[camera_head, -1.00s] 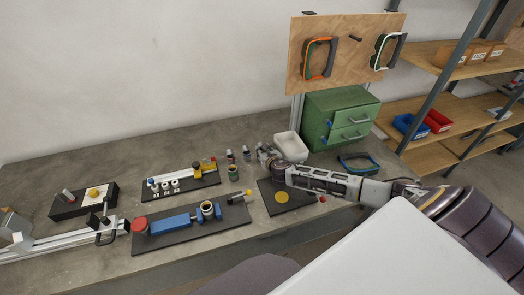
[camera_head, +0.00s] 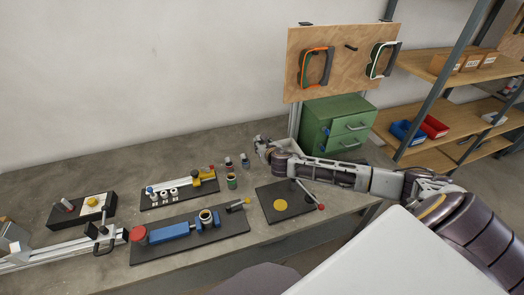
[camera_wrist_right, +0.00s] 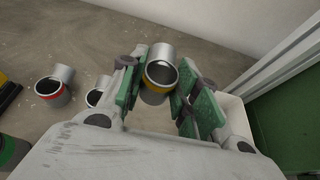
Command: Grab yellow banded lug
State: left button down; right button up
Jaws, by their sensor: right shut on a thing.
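The yellow banded lug (camera_wrist_right: 160,76) is a grey metal cylinder with a yellow ring. In the right wrist view it sits between the green-padded fingers of my right gripper (camera_wrist_right: 158,86), which is shut on it. In the head view my right gripper (camera_head: 262,144) is over the back of the bench, left of the green cabinet; the lug is too small to make out there. A red banded lug (camera_wrist_right: 52,90) and another lug (camera_wrist_right: 97,94) stand on the bench left of the gripper. My left gripper is not in view.
A white bin (camera_wrist_right: 236,118) is close to the right of my gripper. The green cabinet (camera_head: 345,110) stands beyond my forearm. A black plate with a yellow disc (camera_head: 280,204) and a lever is in front. Black jig boards (camera_head: 222,238) fill the bench to the left.

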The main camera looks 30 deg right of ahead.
jog(key=shift+r, duration=0.6)
jog(key=shift+w, duration=0.1)
